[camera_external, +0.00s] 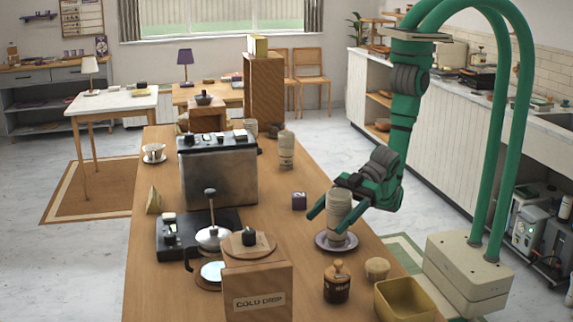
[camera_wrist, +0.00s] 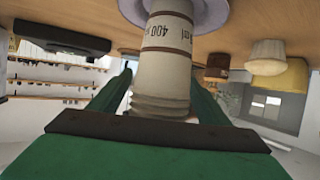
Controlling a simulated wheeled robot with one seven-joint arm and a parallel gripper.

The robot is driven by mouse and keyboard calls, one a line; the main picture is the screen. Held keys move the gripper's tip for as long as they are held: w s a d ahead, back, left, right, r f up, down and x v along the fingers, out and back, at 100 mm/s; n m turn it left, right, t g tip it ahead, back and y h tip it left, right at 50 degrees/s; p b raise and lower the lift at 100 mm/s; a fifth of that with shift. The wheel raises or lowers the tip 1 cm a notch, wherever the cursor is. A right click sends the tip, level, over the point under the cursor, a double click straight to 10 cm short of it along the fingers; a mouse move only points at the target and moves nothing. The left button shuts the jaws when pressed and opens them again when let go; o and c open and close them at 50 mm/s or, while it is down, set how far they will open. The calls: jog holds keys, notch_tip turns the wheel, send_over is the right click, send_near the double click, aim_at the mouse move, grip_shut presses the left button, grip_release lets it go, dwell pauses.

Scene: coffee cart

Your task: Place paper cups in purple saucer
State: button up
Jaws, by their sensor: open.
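A stack of pale paper cups (camera_external: 338,204) stands upright on the purple saucer (camera_external: 322,243) on the wooden counter. In the wrist view, the stack of paper cups (camera_wrist: 165,65) has "400" printed on a band, and its base meets the purple saucer (camera_wrist: 213,14). My gripper (camera_external: 332,218) is open, with one finger on each side of the stack. In the wrist view, the fingers of my gripper (camera_wrist: 163,92) stand apart around the cups, with a gap visible at the left finger. Contact on the right side is unclear.
A brown jar (camera_external: 337,284), a small pale cup (camera_external: 377,269) and a yellow container (camera_external: 405,300) stand in front of the saucer. Bare counter lies behind the stack.

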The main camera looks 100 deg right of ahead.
jog(key=shift+r, duration=0.25)
jog(key=v, duration=1.2)
jog(key=shift+f, duration=0.25)
